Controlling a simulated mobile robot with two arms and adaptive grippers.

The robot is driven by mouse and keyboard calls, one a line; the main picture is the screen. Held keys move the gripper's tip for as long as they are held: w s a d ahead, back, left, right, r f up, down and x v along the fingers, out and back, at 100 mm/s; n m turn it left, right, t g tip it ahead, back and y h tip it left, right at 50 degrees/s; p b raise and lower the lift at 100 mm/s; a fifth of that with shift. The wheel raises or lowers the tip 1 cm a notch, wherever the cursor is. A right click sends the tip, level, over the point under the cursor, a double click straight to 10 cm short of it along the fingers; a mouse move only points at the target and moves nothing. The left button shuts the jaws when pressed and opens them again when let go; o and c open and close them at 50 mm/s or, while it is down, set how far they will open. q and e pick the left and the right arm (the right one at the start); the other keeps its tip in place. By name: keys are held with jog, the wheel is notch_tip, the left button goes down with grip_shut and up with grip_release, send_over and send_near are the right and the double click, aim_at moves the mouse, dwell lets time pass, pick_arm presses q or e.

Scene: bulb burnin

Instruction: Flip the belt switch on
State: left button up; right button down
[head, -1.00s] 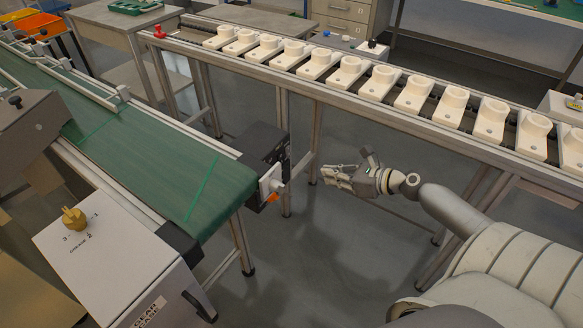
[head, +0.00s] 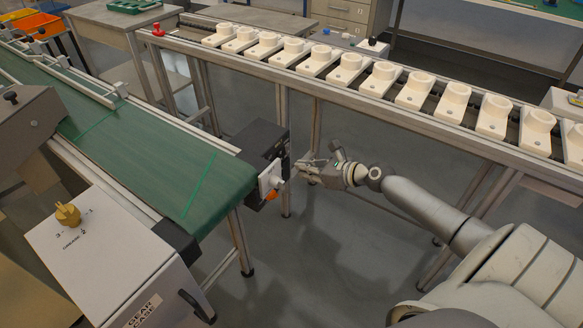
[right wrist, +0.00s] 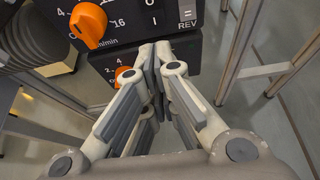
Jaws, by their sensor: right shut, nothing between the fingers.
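The conveyor's dark control box (head: 262,145) sits at the end of the green belt (head: 165,165), with a pale plate (head: 268,179) and an orange part on its outer side. In the right wrist view, a black panel (right wrist: 130,28) shows an orange speed knob (right wrist: 88,24), "0" and "I" marks (right wrist: 153,12), and a REV label. The switch lever itself is not clear there. My right gripper (head: 301,168) is just right of the box. Its empty fingers are shut, with the tips (right wrist: 162,50) below the "I" mark; contact cannot be told. My left gripper is out of view.
A second, smaller orange knob (right wrist: 124,76) shows below the panel. A long rail (head: 400,118) with several white holders runs behind my right arm. A white box with a yellow knob (head: 68,214) stands at front left. The floor below my gripper is clear.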

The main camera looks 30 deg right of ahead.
aim_at(281, 155)
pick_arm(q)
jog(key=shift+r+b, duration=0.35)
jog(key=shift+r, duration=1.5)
pick_arm(e)
jog(key=shift+r+x, duration=0.25)
jog(key=shift+x, duration=0.95)
jog(key=shift+r+x, duration=0.25)
jog(key=shift+x, duration=0.9)
jog(key=shift+w+a, duration=0.15)
jog(key=shift+w, duration=0.1)
pick_arm(q)
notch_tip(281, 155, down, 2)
jog(key=shift+p, duration=0.3)
pick_arm(e)
jog(key=shift+w, duration=0.15)
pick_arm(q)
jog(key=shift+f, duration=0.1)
